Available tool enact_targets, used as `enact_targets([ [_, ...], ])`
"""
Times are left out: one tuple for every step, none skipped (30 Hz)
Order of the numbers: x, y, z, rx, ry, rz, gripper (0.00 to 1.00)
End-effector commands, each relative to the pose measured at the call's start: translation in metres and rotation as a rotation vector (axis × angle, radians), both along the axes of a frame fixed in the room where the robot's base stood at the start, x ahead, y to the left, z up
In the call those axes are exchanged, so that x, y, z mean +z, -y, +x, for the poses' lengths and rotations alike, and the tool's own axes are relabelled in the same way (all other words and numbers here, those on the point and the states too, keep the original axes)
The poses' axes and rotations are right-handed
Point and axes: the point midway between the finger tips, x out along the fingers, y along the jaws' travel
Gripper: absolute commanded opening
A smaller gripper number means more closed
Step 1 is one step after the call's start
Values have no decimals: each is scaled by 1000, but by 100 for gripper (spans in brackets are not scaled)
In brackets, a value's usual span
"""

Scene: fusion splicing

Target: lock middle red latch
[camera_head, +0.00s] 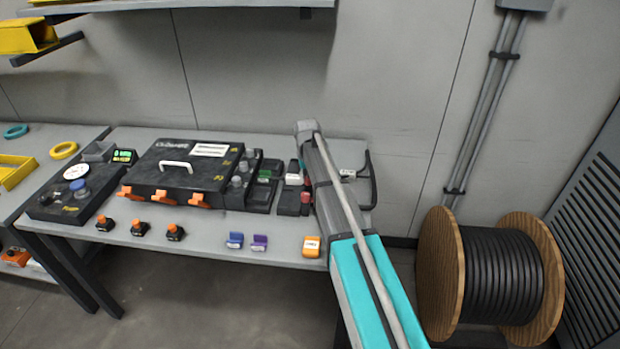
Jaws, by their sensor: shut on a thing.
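A black case (182,166) with a white handle lies on the table, left of the middle of the view. Three orange-red latches stand along its front edge: a left latch (127,192), the middle latch (163,197) and a right latch (198,201). All three stick out at the front; at this size I cannot tell whether any is locked. My arm reaches in from the lower right over the right part of the table, well to the right of the latches. I cannot make out my gripper; the arm and the devices there hide that area.
Three orange-capped black pieces (138,228) stand along the table's front edge (190,248), before the case. Blue (235,240), purple (259,242) and orange (311,246) blocks stand further right. A black device (80,190) is left of the case. A cable spool (490,275) stands right.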

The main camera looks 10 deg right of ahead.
Motion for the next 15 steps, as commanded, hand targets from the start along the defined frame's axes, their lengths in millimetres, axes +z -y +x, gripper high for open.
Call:
enact_targets([
  [-1,-1,-7,43,-12,4,0],
  [-1,-2,-7,72,-12,5,0],
  [-1,-1,-7,109,-12,4,0],
  [-2,-2,-7,138,-12,4,0],
  [-2,-2,-7,167,-12,4,0],
  [-2,-2,-7,204,-12,5,0],
  [-2,-2,-7,233,-12,4,0],
  [-2,-2,-7,261,-12,4,0],
  [-2,-2,-7,299,-12,4,0],
  [-2,-2,-7,327,-12,5,0],
  [-2,-2,-7,356,-13,4,0],
  [-2,-2,-7,394,-12,4,0],
  [-2,-2,-7,422,-13,4,0],
  [-2,-2,-7,451,-13,4,0],
  [-2,-2,-7,488,-13,4,0],
])
